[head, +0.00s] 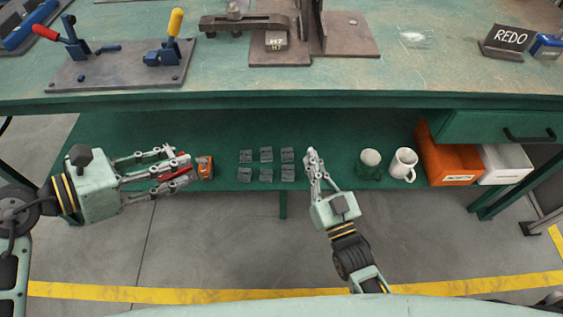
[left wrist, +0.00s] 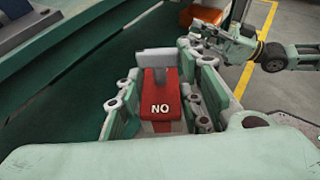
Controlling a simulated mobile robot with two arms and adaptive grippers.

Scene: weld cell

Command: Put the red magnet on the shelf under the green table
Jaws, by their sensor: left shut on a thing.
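My left gripper (head: 180,170) is shut on the red magnet (left wrist: 162,98), a red block with "NO" on it and a grey piece at its far end. In the head view only a strip of the red magnet (head: 176,174) shows between the fingers. The green shelf (head: 330,135) runs under the green table (head: 300,97). The left fingers overlap the shelf's front left part in the picture; I cannot tell whether the magnet touches it. My right gripper (head: 313,163) is in front of the shelf's middle, its fingers close together; its opening is unclear.
A small orange item (head: 205,167) shows at the left fingertips. Several dark grey pieces (head: 266,165) lie mid-shelf. The shelf's left back is bare.

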